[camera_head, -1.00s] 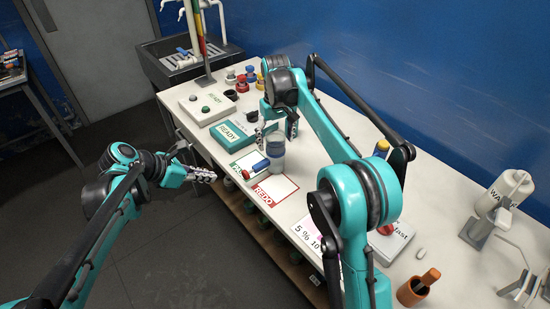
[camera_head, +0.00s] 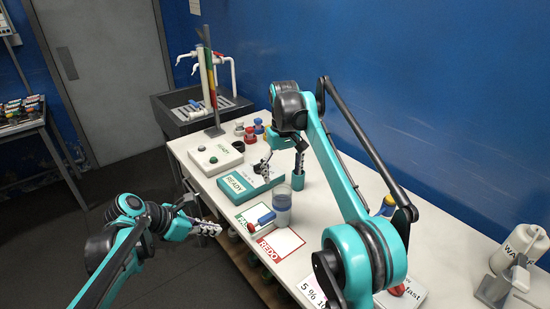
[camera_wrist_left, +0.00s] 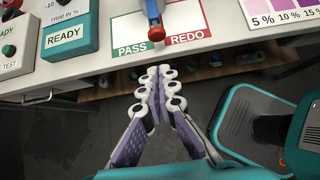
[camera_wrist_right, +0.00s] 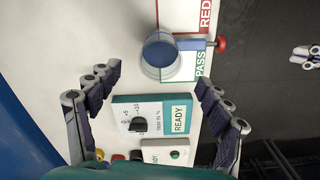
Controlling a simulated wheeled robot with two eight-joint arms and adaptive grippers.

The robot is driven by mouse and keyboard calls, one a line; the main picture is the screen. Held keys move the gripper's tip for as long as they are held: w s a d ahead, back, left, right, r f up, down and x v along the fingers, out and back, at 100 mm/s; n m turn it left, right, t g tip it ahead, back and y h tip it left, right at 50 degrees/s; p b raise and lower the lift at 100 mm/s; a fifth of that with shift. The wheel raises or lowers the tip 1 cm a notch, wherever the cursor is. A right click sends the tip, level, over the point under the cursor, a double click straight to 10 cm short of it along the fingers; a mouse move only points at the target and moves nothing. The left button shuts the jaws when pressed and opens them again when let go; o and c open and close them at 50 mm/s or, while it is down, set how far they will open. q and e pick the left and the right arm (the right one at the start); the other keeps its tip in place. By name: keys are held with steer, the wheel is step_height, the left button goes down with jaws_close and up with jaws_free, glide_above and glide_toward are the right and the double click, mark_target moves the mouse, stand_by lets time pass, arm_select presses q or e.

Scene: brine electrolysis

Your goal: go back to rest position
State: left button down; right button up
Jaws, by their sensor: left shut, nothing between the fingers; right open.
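My left gripper (camera_head: 208,228) is shut and empty in front of the table's front edge, over the floor. In the left wrist view its fingertips (camera_wrist_left: 160,82) meet below the PASS and REDO mat. My right gripper (camera_head: 284,160) is open and empty above the table, over the READY box and near the glass with blue liquid (camera_head: 282,206). In the right wrist view its spread fingers (camera_wrist_right: 158,85) have the teal READY box (camera_wrist_right: 160,115) between and below them, and the glass (camera_wrist_right: 160,56) is just beyond.
A blue tool with a red end (camera_head: 258,221) lies on the PASS area of the mat (camera_head: 283,240). Several coloured jars (camera_head: 258,126) stand near a dark sink (camera_head: 177,120). A white bottle (camera_head: 522,243) stands at the right. The floor (camera_head: 170,275) beside the table is clear.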

steer(key=s+d+r+m+t, duration=0.15)
steer(key=s+d, duration=0.25)
steer(key=s, duration=0.4)
steer(key=s+d+m+t, duration=0.1)
steer(key=s+d+t, duration=0.1)
steer(key=s+d, duration=0.35)
arm_select(q)
steer(key=s+a+f+m+t+y, duration=0.1)
steer(key=s+f+m+y, duration=0.1)
steer(key=s+m, duration=0.6)
steer(key=s+a+f+m+t+y, duration=0.1)
steer(key=s+m+y, duration=0.4)
steer(key=m, duration=1.2)
steer(key=s, duration=0.4)
steer(key=shift+s+a+f, duration=0.15)
steer(key=shift+a+f, duration=0.25)
arm_select(e)
steer(key=s+d+f+m+t, duration=0.1)
steer(key=s+f, duration=0.5)
steer(key=s, duration=0.3)
steer(key=s+d+f+t, duration=0.2)
steer(key=s+f, duration=0.4)
steer(key=s, duration=0.3)
steer(key=shift+s+f+m, duration=0.3)
steer(key=shift+f+m, duration=0.05)
steer(key=shift+t, duration=0.25)
